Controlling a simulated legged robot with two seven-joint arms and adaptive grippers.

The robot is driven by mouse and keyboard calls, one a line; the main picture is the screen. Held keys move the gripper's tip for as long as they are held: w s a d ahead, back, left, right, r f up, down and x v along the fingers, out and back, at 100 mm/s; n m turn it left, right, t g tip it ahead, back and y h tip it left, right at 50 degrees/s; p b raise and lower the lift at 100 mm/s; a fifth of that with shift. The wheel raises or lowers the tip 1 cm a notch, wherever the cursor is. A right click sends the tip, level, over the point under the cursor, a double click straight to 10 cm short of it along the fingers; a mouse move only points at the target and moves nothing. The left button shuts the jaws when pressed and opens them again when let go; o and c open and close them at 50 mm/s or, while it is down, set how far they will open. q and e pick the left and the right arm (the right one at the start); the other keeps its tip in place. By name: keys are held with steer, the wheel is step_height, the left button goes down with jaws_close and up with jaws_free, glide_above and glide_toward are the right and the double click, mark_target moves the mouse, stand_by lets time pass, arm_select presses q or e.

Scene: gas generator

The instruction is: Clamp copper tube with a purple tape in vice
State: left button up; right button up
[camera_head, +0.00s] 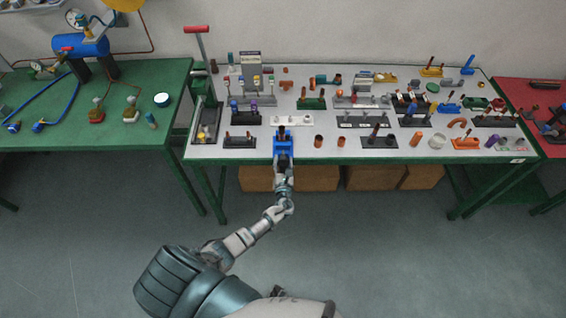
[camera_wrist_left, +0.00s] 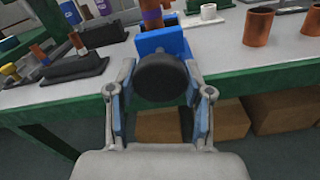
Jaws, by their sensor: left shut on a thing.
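A blue vice (camera_head: 283,145) stands at the front edge of the grey table in the head view, and it also shows in the left wrist view (camera_wrist_left: 158,41). A copper tube with a purple band (camera_wrist_left: 152,15) stands upright at the vice's jaws; whether the jaws touch it on both sides is unclear. In the head view the tube (camera_head: 282,131) is small. My left gripper (camera_head: 284,160) is in front of the vice. In the left wrist view its fingers are shut on the vice's round black knob (camera_wrist_left: 160,78). My right gripper is out of view.
Two copper tubes (camera_head: 318,141) stand to the right of the vice. A dark holder (camera_head: 240,142) with pegs is to the left, and a white holder (camera_head: 292,119) is behind. Cardboard boxes (camera_head: 315,178) lie under the table. The floor in front is clear.

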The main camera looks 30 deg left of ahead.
arm_select(q)
steer(key=shift+w+r, duration=0.1)
stand_by(0.4)
steer(key=o, duration=1.2)
steer(key=v, duration=1.2)
steer(key=shift+d, duration=0.1)
steer(key=shift+c, duration=0.2)
